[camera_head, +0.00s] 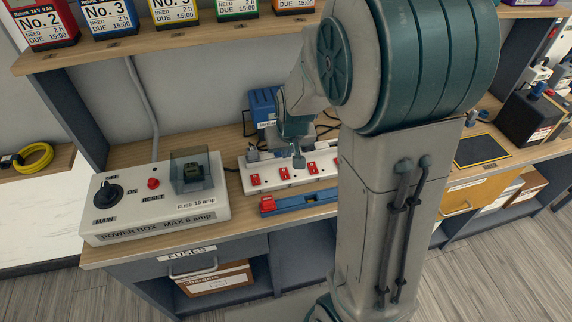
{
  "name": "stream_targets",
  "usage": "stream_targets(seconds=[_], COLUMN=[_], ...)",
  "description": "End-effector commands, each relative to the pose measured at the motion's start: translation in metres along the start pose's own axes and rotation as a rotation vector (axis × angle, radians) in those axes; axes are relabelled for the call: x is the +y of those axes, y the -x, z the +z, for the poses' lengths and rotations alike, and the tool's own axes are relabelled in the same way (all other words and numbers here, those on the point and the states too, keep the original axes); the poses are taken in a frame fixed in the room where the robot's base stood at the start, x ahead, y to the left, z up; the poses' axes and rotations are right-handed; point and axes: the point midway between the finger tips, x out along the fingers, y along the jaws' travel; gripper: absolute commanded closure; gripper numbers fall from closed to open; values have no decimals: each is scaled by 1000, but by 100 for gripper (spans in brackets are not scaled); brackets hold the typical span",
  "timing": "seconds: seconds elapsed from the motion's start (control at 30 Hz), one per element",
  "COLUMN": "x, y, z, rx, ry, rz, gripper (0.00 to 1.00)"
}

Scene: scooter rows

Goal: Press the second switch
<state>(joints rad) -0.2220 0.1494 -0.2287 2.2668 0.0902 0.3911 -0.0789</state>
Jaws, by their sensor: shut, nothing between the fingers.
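A white power strip (270,185) with several red switches lies on the wooden bench in the middle. The first switch from the left (255,180), the second switch (284,174) and the third switch (311,168) show clearly. My gripper (299,161) is shut and empty, pointing down at the strip. Its tips appear just behind and right of the second switch, between it and the third. I cannot tell whether they touch the strip. My arm hides the strip's right end.
A power box (150,210) with a black knob, a red reset button and a fuse cover stands left. A blue charger (263,105) stands behind the strip. A blue bar with a red end (290,202) lies in front. Battery packs (108,15) line the shelf above.

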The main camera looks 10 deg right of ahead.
Motion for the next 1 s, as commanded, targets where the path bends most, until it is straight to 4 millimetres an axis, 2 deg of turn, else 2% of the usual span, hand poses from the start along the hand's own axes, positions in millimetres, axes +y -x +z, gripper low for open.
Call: stream_targets(seconds=[0.03, 0.2, 0.43, 0.6, 1.0], x=[1, 1, 0, 0, 1], y=[-11, -40, -68, -76, -77], z=[1, 1, 8, 9, 9], rx=[-5, -4, -3, -1, -3], ry=[-2, -1, -1, -1, -3], rz=[2, 2, 1, 0, 1], gripper=[100, 100, 100, 100, 100])
